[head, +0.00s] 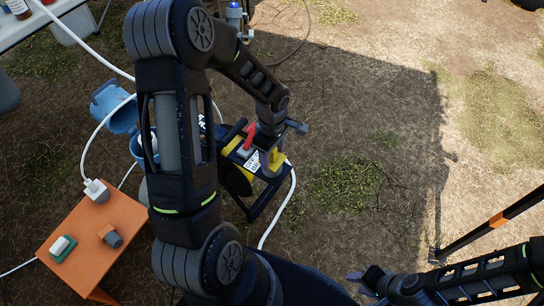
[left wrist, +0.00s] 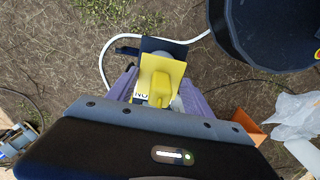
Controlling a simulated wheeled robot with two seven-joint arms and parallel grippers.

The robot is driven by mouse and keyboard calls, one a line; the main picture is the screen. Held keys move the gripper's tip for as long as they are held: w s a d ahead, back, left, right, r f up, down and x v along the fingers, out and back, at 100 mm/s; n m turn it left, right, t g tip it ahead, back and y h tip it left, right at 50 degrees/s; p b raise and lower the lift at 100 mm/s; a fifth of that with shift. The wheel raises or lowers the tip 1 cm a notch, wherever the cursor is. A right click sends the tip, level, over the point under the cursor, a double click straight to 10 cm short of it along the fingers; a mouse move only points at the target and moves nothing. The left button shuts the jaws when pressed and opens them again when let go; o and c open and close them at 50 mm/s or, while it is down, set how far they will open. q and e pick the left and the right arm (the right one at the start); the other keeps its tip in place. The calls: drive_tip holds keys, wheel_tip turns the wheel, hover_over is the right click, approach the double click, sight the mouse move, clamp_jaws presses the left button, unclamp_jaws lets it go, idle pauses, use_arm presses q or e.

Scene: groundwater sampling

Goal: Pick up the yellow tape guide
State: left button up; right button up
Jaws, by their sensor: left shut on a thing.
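The yellow tape guide (left wrist: 160,82) is between the two fingers of my left gripper (left wrist: 158,94) in the left wrist view. The gripper is shut on it. In the head view the guide (head: 277,159) shows as a small yellow piece at my left gripper (head: 268,163), over the front of the tape reel (head: 236,178). The reel has a dark frame, a yellow drum and a red handle; my left arm hides part of it. I cannot tell whether the guide still touches the reel. My right gripper (head: 366,284) is at the bottom, away from the reel; its finger opening is unclear.
An orange table (head: 85,240) at lower left holds small items. A white hose (head: 282,212) curves past the reel. A dark round container (left wrist: 258,45) is at upper right in the wrist view. Ground right of the reel is clear.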

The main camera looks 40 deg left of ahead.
use_arm(q)
drive_tip(key=shift+r, duration=0.1)
wheel_tip(320, 180, up, 10)
drive_tip(key=shift+f+p, duration=0.1)
drive_tip(key=shift+p, duration=0.8)
